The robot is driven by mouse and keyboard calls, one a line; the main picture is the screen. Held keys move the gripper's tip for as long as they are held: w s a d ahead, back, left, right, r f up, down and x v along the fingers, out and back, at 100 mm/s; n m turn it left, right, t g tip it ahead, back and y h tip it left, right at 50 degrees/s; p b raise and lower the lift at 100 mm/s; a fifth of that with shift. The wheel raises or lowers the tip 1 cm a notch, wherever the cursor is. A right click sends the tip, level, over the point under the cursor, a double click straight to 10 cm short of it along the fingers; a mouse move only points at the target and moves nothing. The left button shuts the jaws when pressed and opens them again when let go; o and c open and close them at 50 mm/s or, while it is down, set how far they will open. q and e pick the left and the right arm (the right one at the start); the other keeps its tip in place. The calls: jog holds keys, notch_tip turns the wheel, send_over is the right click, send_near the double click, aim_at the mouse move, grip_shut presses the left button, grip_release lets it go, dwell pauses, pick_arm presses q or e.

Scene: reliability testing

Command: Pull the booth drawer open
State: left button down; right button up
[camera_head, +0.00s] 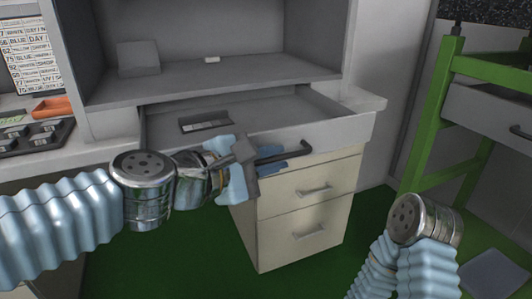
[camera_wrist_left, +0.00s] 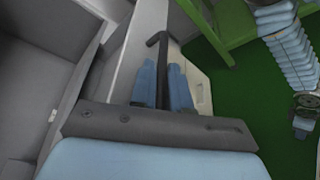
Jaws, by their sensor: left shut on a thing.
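The booth drawer (camera_head: 290,108) is grey and stands pulled out below the grey booth, with its inside showing. Its dark bar handle (camera_head: 297,149) is on the front panel. My left gripper (camera_head: 254,163) comes in from the left, in front of the drawer, and is shut on the handle. In the left wrist view the blue fingers (camera_wrist_left: 163,84) lie either side of the dark handle (camera_wrist_left: 157,41), whose bent end sticks out past them. My right arm shows at the lower right in the head view, but its gripper is out of sight.
A small flat dark item with a pale label (camera_head: 206,125) lies in the drawer. Below stands a cream cabinet (camera_head: 305,210) with two handled drawers. A green frame (camera_head: 440,125) stands at the right. Green floor (camera_head: 370,215) is clear between them.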

pick_arm(q)
jog(key=shift+s, duration=0.15)
jog(key=c, duration=1.5)
grip_release()
jog(key=shift+o, duration=0.2)
jog(key=p+v, duration=0.3)
jog(key=v, duration=1)
jog(key=shift+s+a, duration=0.15)
jog(key=shift+a, duration=0.15)
